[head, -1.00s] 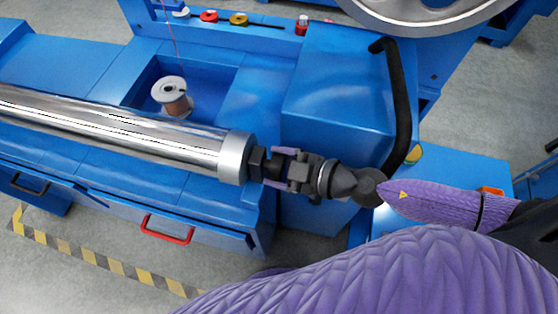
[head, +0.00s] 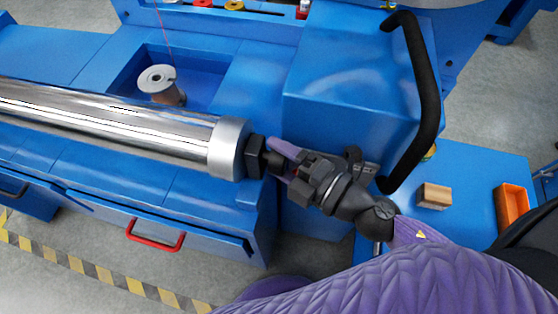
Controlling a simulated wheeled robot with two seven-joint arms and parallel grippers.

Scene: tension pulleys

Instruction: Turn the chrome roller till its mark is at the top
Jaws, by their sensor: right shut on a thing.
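The chrome roller (head: 120,122) lies across the left of the head view on the blue machine. A broad silver collar (head: 227,147) and a dark hex end (head: 254,152) finish its right end. Dark lines run along its shiny surface; I cannot tell which of them, if any, is the mark. My right gripper (head: 276,160) is at the hex end, its purple-padded fingers shut on the dark shaft end there. The gripper is tilted, its wrist lower and to the right. My left gripper is not in view.
A wire spool (head: 160,84) sits in a recess behind the roller. A black curved handle (head: 424,100) stands right of the blue housing (head: 350,75). A wooden block (head: 434,195) and an orange bin (head: 511,207) are on the blue surface at right. A red drawer handle (head: 155,236) is in front.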

